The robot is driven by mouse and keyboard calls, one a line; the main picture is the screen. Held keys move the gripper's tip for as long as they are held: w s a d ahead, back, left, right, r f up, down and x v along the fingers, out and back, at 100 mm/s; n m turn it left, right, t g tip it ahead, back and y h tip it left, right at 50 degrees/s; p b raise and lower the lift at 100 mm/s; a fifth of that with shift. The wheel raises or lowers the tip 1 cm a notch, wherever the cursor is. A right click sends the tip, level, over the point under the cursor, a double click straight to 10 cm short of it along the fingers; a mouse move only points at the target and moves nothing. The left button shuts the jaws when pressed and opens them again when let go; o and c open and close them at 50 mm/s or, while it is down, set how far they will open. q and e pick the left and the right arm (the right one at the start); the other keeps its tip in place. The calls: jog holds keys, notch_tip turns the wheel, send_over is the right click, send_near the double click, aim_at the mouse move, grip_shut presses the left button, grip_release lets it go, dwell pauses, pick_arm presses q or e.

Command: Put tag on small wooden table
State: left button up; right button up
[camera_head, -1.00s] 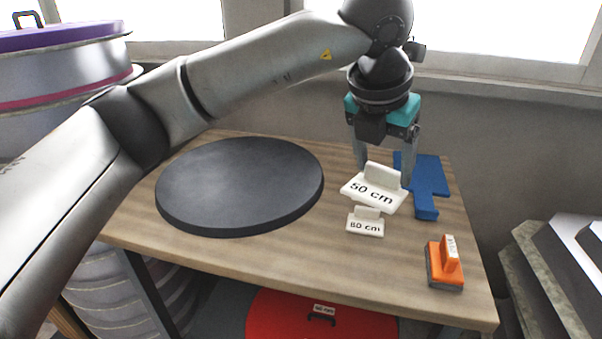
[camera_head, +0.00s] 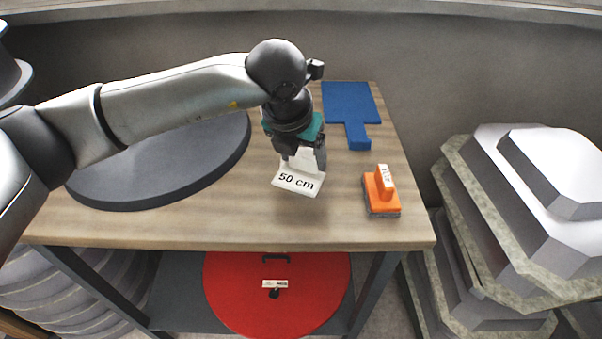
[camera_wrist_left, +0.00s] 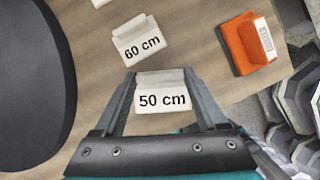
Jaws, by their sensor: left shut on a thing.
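My left gripper (camera_head: 305,160) is shut on the upright grip of a white tag marked "50 cm" (camera_head: 297,182). The same tag shows between the fingers in the left wrist view (camera_wrist_left: 162,98). It is over the wooden table top (camera_head: 240,222), right of centre; its height above the wood is hard to tell. Another white tag, marked "60 cm" (camera_wrist_left: 138,45), lies on the table in the wrist view, with part of a third white piece (camera_wrist_left: 99,3) at the top edge. These two do not show in the head view. My right gripper is not in view.
A large dark disc (camera_head: 215,150) covers the table's left. A blue paddle-shaped piece (camera_head: 350,103) and an orange-handled block (camera_head: 381,194) lie to the right. A red disc (camera_head: 235,300) is below the top. Grey-white moulds (camera_head: 500,230) are stacked at the right.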

aim_at(301, 173)
pick_arm(q)
jog(key=shift+f, duration=2.7)
jog(key=shift+f, duration=0.15)
jog(key=o, duration=1.3)
jog(key=v, duration=1.2)
